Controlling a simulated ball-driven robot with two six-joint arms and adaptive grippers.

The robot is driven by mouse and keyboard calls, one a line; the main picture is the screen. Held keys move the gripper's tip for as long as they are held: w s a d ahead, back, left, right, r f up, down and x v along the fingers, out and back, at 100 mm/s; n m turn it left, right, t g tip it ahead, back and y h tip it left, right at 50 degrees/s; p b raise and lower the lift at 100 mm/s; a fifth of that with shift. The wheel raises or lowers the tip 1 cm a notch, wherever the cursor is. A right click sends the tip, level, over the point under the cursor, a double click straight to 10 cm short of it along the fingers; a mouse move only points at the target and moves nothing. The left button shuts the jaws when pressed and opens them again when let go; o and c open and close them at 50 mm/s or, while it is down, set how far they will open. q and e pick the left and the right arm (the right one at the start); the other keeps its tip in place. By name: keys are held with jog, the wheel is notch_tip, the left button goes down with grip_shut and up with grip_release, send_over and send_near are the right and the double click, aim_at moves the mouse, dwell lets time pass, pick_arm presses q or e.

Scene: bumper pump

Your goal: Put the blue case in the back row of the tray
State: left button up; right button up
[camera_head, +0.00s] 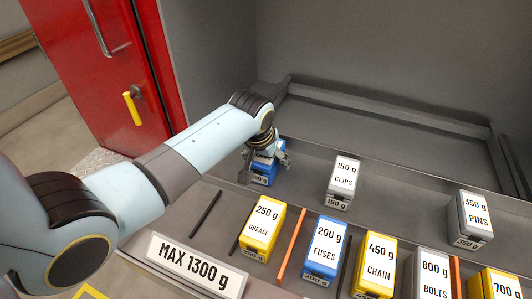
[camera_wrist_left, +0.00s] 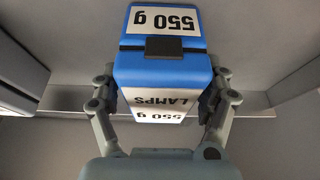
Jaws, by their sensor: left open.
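A blue case labelled 550 g LAMPS (camera_head: 262,179) stands upright at the left of the grey tray (camera_head: 410,170), beside the grey CLIPS case. My left gripper (camera_head: 265,163) is over it from above, with its fingers open on either side of the case. In the left wrist view the blue LAMPS case (camera_wrist_left: 165,68) is between the open fingers of my left gripper (camera_wrist_left: 162,100). I cannot tell whether the fingers touch it. Another blue case labelled 200 g FUSES (camera_head: 324,248) stands in the front row. My right gripper is not in view.
The strip at the back of the tray is empty, bounded by a raised rim (camera_head: 385,112). Grey CLIPS (camera_head: 342,182) and PINS (camera_head: 472,218) cases stand in the middle. Yellow GREASE (camera_head: 262,228) and CHAIN (camera_head: 376,264) cases stand in front, beside a MAX 1300 g sign (camera_head: 195,265).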

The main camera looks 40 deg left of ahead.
pick_arm(q)
jog(key=p+v, duration=0.1)
jog(key=v, duration=1.1)
jog(key=shift+s, duration=0.1)
